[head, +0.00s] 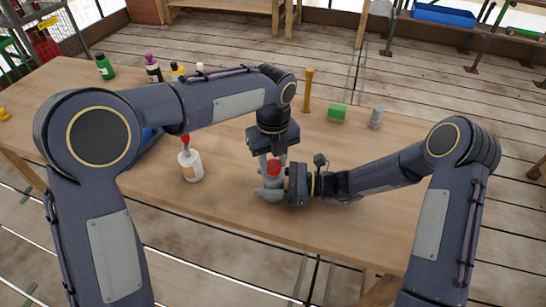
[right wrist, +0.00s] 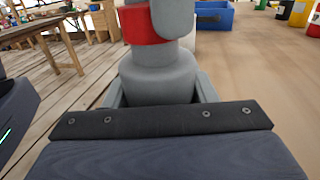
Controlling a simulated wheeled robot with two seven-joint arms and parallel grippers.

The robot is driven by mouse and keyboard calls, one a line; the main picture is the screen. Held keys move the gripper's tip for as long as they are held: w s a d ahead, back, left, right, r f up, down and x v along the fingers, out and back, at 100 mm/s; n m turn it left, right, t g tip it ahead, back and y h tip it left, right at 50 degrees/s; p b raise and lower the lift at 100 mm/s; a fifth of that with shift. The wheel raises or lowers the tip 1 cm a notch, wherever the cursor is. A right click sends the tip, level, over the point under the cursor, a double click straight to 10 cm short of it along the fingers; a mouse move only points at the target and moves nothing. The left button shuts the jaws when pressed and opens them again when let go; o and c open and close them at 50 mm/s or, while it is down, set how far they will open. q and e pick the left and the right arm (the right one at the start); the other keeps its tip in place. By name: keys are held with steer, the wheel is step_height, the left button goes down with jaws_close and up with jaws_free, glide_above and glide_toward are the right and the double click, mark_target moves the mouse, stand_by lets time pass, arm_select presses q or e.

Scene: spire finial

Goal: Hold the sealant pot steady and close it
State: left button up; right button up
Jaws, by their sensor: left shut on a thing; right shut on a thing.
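The grey sealant pot (head: 268,194) stands on the wooden table near its front edge, mostly covered by my grippers in the head view. In the right wrist view the pot (right wrist: 157,78) is upright between my right gripper's fingers (right wrist: 157,95). My right gripper (head: 276,187) reaches in from the right, low, and is shut on the pot body. My left gripper (head: 273,166) points down from above and is shut on the red lid (head: 274,168). The lid (right wrist: 146,27) is directly over the pot's neck; I cannot tell whether it is fully seated.
A white bottle with a red tip (head: 191,166) stands left of the pot. Several bottles, including a green one (head: 104,67), stand along the back left. A yellow post (head: 308,91), a green block (head: 337,112) and a grey cylinder (head: 376,117) are at the back right.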

arm_select(q)
steer(key=shift+f, duration=0.55)
stand_by(0.4)
steer(key=m, duration=0.2)
steer(key=shift+m, duration=0.3)
steer(key=m, duration=1.1)
steer(key=o, duration=1)
steer(key=shift+c, duration=0.2)
steer(key=shift+r, duration=0.1)
